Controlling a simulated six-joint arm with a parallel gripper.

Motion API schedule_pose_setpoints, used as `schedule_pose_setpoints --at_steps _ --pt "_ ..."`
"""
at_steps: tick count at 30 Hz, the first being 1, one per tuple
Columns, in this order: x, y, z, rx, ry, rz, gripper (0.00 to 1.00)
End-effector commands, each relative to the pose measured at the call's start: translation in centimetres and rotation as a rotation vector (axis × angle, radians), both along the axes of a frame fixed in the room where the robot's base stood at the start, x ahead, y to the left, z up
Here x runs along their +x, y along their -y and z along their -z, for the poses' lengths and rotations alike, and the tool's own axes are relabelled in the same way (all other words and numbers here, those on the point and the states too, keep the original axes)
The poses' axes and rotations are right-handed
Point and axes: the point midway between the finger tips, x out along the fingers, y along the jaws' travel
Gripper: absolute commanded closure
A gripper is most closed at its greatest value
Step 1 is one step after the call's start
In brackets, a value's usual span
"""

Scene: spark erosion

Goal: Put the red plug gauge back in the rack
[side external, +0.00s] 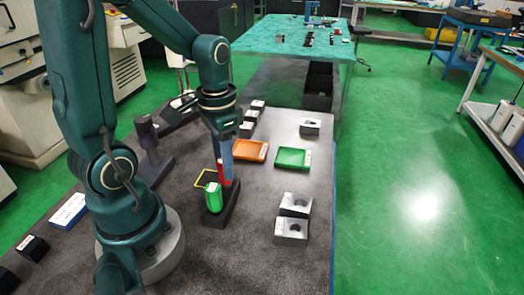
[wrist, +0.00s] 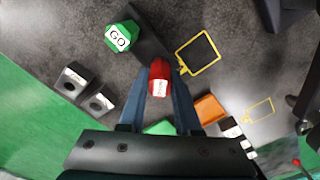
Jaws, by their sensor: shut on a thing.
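The red plug gauge (side external: 221,171) is held between the blue fingers of my gripper (side external: 225,157). In the wrist view the red gauge (wrist: 159,78), with a white label, sits between the fingertips (wrist: 161,88). The rack is a dark block (side external: 229,203) on the grey bench, directly below the red gauge. A green gauge (side external: 213,197) marked GO stands at its near end; it also shows in the wrist view (wrist: 121,36). The red gauge's lower end is at the far part of the rack; I cannot tell whether it is inside a hole or just above.
A yellow outline (side external: 205,177) lies left of the rack. An orange tray (side external: 250,151) and a green tray (side external: 293,158) lie behind and to the right. A dark stand (side external: 150,140) is at the left.

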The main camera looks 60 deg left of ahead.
Motion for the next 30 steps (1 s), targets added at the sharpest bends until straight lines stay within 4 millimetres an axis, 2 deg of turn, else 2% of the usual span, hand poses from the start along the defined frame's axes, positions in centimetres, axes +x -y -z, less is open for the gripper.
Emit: schedule_pose_setpoints --at_steps 29,30 --pt "-0.02 0.01 0.92 0.0 0.001 0.0 1.0" --pt "-0.02 0.01 0.92 0.0 0.001 0.0 0.57"
